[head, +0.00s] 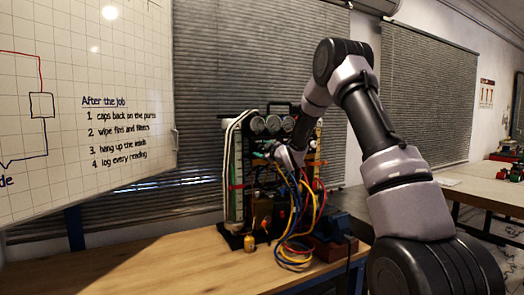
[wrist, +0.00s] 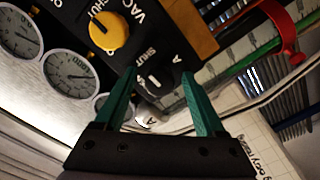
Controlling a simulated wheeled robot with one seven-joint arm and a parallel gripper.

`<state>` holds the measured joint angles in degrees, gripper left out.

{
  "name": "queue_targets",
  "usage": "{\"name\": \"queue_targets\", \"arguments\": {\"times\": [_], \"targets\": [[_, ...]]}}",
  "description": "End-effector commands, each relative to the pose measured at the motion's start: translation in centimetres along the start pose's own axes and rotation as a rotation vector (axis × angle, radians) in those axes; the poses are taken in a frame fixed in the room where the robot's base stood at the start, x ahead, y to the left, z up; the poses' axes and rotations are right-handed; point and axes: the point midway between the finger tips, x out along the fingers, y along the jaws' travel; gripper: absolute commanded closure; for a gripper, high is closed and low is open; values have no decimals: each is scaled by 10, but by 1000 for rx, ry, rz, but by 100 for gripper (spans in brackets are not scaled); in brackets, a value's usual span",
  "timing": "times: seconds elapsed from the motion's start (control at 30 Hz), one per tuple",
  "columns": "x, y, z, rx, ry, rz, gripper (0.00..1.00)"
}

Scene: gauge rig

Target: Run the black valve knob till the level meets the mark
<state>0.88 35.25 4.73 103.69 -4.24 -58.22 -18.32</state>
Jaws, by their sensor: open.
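The black valve knob (wrist: 155,80) shows in the wrist view with a white pointer line, beside lettering that reads SHUT. My gripper (wrist: 158,74) is open, its two green fingers on either side of the knob; whether they touch it I cannot tell. In the head view my gripper (head: 287,158) is at the front of the gauge rig, its fingers hard to make out. A red mark (wrist: 287,42) sits across the scaled sight tube at upper right in the wrist view; it also shows in the head view (head: 237,187). The liquid level is not clear in either view.
A yellow knob (wrist: 109,33) on a black block is next to the valve knob. Round gauges (wrist: 70,72) line the panel's left. Coloured hoses (head: 295,245) hang in front of the rig.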

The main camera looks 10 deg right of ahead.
Motion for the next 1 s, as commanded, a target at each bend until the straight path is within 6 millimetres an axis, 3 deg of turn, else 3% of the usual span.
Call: {"name": "queue_targets", "arguments": {"times": [0.17,0.4,0.6,1.0], "targets": [[-21,1,0,0,-1,0,28],[-70,1,0,0,-2,1,28],[-99,0,1,1,-2,0,28],[-107,0,0,1,-1,0,28]]}}
